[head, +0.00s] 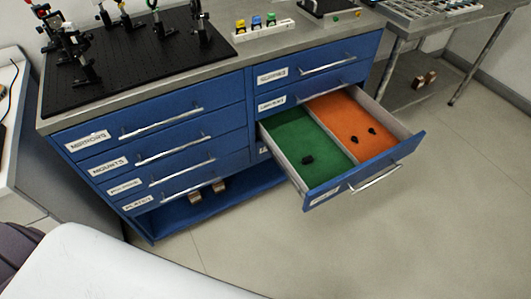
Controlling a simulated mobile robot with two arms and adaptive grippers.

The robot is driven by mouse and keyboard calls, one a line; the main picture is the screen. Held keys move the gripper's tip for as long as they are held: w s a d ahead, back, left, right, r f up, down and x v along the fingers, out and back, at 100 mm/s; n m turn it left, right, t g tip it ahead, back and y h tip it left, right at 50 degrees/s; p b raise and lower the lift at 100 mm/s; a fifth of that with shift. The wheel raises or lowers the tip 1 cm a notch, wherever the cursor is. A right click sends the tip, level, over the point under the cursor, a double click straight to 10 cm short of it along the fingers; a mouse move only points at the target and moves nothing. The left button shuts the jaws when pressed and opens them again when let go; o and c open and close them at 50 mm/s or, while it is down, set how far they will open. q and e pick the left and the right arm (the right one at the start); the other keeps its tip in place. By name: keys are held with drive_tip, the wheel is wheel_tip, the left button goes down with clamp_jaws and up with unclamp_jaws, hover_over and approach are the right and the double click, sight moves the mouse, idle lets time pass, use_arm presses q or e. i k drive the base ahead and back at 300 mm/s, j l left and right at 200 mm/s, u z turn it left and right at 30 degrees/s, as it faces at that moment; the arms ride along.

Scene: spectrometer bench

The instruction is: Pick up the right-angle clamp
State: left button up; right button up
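A drawer (330,188) on the right side of the blue cabinet stands pulled out. A divider splits it into a green-lined left compartment (290,130) and an orange-lined right compartment (345,112). One small black part (307,160) lies on the green lining. Two smaller dark parts (355,140) (372,131) lie apart on the orange lining. They are too small to tell which is the right-angle clamp; the black part on green is the largest. Neither of my grippers is in view.
The blue cabinet (190,125) has other labelled drawers, all shut. On its top are a black breadboard (125,75) with optical mounts and a white rack (262,30) with coloured items. A metal-legged table (440,22) stands at right. The floor (420,230) before the drawer is clear.

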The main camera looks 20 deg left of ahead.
sight(308, 159)
drive_tip(key=u, duration=0.65)
drive_tip(key=i+l+u, duration=0.15)
drive_tip(key=l+u, duration=0.2)
drive_tip(key=i+l+u, duration=0.15)
drive_tip(key=l+u, duration=0.6)
